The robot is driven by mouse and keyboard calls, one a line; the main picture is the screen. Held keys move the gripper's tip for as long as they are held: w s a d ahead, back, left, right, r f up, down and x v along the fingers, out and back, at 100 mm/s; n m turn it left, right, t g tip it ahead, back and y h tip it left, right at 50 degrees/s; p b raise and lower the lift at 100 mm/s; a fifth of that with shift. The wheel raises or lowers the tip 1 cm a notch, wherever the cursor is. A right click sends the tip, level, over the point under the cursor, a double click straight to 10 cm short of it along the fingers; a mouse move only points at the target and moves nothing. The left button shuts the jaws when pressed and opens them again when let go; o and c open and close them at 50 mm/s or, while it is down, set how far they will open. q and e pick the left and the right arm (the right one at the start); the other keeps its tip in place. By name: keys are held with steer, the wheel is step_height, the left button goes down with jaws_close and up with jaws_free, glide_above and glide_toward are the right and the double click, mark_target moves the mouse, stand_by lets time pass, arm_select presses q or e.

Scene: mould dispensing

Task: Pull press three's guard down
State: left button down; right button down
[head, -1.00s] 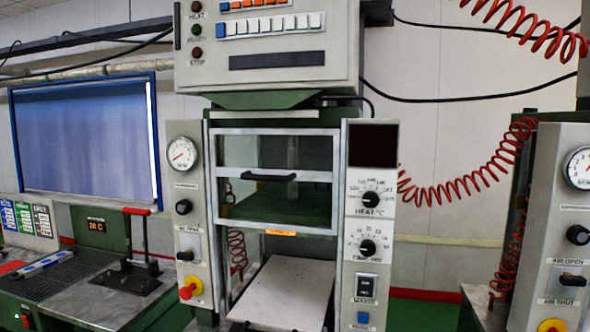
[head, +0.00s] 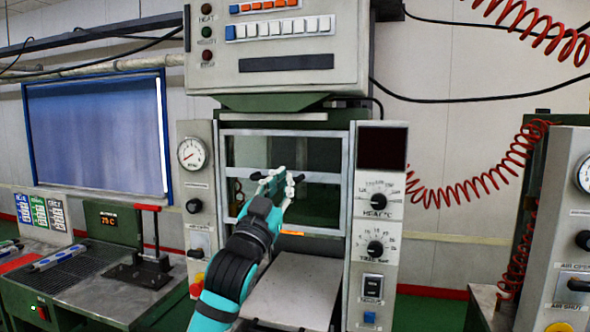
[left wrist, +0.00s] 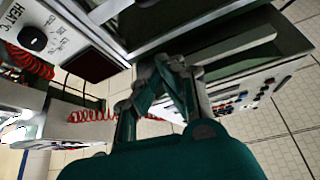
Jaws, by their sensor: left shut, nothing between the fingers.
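The press straight ahead has a clear guard (head: 307,230) in a pale metal frame. It hangs in front of the press opening, with its lower bar above the pale platen below. A dark handle (head: 305,178) runs across the guard's middle bar. My left gripper (head: 278,180) is in front of this handle and hides its middle; I cannot tell whether it touches it. Its fingers are shut with nothing between them, and they also show in the left wrist view (left wrist: 168,62). No press number is readable. My right gripper is not in view.
A pale platen (head: 292,282) sticks out below the guard. Control columns flank the opening, with a gauge (head: 192,153) at left and dials (head: 376,204) at right. A bench (head: 155,293) with a black stand is at left. Another press (head: 567,220) and a red coiled hose (head: 465,183) are at right.

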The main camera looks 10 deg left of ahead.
arm_select(q)
steer(key=p+x, duration=0.5)
steer(key=x, duration=0.4)
steer(key=f, duration=0.1)
steer(key=f+p, duration=0.1)
steer(key=f, duration=0.2)
steer(key=shift+w+a+f, duration=0.1)
steer(key=shift+w+a, duration=0.2)
steer(key=shift+w, duration=0.1)
step_height(320, 180, down, 27)
steer(key=b, duration=1.7)
